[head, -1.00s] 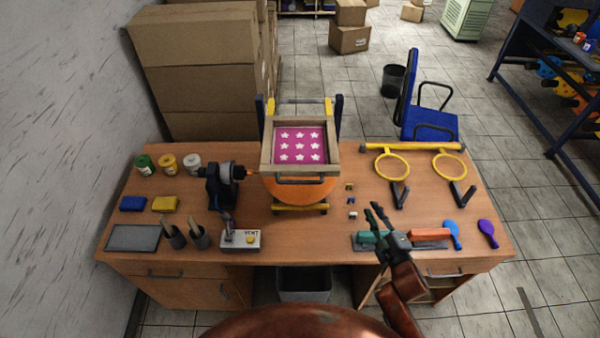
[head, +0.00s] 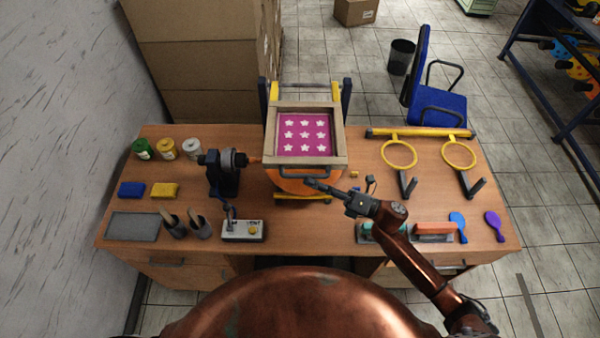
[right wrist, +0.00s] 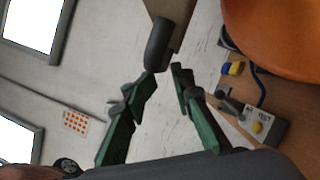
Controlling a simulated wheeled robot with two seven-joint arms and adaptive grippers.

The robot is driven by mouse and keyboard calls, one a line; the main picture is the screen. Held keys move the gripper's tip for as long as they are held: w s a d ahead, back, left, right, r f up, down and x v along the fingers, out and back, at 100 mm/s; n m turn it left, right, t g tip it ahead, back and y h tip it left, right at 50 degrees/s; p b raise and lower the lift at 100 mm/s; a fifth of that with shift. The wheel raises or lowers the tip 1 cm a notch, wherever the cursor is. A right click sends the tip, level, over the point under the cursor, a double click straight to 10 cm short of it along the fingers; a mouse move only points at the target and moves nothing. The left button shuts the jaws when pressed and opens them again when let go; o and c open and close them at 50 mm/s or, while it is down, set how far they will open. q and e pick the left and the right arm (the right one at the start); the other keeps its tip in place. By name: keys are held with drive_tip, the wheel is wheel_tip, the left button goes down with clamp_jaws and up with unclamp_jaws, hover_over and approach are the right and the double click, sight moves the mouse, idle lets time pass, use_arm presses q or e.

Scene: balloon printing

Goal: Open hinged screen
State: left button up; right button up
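The hinged screen (head: 337,136) is a wooden frame around a pink panel with white stars. It lies lowered over an orange balloon (head: 300,183). Its dark handle (head: 291,175) sticks out at the front edge; a dark bar that looks like this handle (right wrist: 158,45) shows in the right wrist view. My right gripper (head: 338,183) is open and empty, just in front of the handle and to its right. In the right wrist view the open fingertips (right wrist: 165,76) are close to the bar's near end; contact cannot be told. My left gripper is out of view.
A dark clamp-like device with a nozzle (head: 222,172) and a control box (head: 243,231) stand left of the screen. Yellow ring stands (head: 399,153) are to the right. Paddles (head: 458,227) and blocks lie at the front right. Cardboard boxes (head: 190,60) stand behind the desk.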

sight(303, 175)
drive_tip(key=shift+w+a+r+p, duration=0.5)
drive_tip(key=shift+w+a+p, duration=0.1)
drive_tip(key=shift+w+a, duration=0.2)
drive_tip(key=shift+x, duration=0.85)
drive_tip(key=shift+a+f, duration=0.1)
drive_tip(key=shift+f, duration=0.1)
drive_tip(key=shift+d, duration=0.35)
drive_tip(key=shift+c, duration=0.7)
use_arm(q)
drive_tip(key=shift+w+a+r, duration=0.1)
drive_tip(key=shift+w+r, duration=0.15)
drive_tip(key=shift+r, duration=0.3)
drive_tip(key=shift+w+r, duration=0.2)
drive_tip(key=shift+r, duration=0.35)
use_arm(e)
drive_tip(key=shift+s+a, duration=0.1)
clamp_jaws()
